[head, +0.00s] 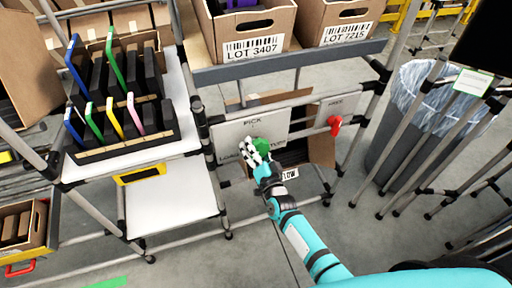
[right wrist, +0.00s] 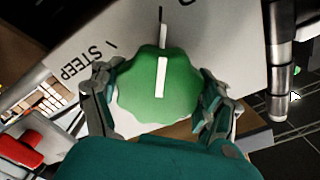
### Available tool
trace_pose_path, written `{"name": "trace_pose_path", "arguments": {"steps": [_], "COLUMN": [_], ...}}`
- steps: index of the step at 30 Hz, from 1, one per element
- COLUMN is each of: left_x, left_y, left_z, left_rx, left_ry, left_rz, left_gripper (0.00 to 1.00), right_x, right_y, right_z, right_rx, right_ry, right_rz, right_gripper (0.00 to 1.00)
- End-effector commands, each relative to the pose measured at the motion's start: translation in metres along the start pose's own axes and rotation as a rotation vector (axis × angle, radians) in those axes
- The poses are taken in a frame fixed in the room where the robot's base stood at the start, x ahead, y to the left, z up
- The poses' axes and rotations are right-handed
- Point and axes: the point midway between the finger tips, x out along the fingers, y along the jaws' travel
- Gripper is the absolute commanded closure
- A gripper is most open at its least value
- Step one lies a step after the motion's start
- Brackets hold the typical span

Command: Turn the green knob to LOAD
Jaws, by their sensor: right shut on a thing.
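The green knob (head: 261,145) sits on a pale panel (head: 228,134) marked PICK, on the front of the rack. In the right wrist view the knob (right wrist: 158,92) fills the middle, and its white pointer line lines up with a dark tick at the top edge. A STEEP label with its own tick is to the left; another label at the top is cut off. My right gripper (head: 256,155) is shut around the knob, with one finger on each side. It hides part of the panel's lower lettering in the head view. My left gripper is not in view.
A red knob (head: 335,124) is right of the panel. Cartons marked LOT 3407 (head: 252,47) and LOT 7215 (head: 347,34) stand on the shelf above. A lined grey bin (head: 395,140) and slanted rails are at right. A white-topped cart (head: 165,195) is at left.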

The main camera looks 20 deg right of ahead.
Motion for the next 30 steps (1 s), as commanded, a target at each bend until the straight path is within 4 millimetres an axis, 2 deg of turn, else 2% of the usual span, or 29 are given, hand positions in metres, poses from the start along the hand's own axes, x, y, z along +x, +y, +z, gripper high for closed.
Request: {"name": "trace_pose_path", "arguments": {"steps": [9, 22, 23, 27, 30], "left_x": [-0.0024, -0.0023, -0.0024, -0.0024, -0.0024], "left_y": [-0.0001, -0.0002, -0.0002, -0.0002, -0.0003], "left_z": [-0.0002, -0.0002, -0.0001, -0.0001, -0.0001], "left_rx": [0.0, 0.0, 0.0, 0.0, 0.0], "left_ry": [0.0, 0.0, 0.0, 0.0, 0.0], "left_rz": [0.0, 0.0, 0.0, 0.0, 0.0], "left_gripper": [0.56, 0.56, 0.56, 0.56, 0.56], "right_x": [-0.0005, -0.0005, -0.0005, -0.0003, -0.0002], "right_y": [0.0012, 0.0015, 0.0015, 0.0012, 0.001], "right_z": [0.0013, 0.0012, 0.0011, 0.0008, 0.0006], "right_rx": [-0.078, -0.088, -0.088, -0.086, -0.085], "right_ry": [-0.003, -0.003, -0.003, -0.002, -0.001], "right_rz": [0.002, 0.002, 0.002, 0.001, 0.001], "right_gripper": [0.57, 0.57, 0.21, 0.02, 0.02]}}
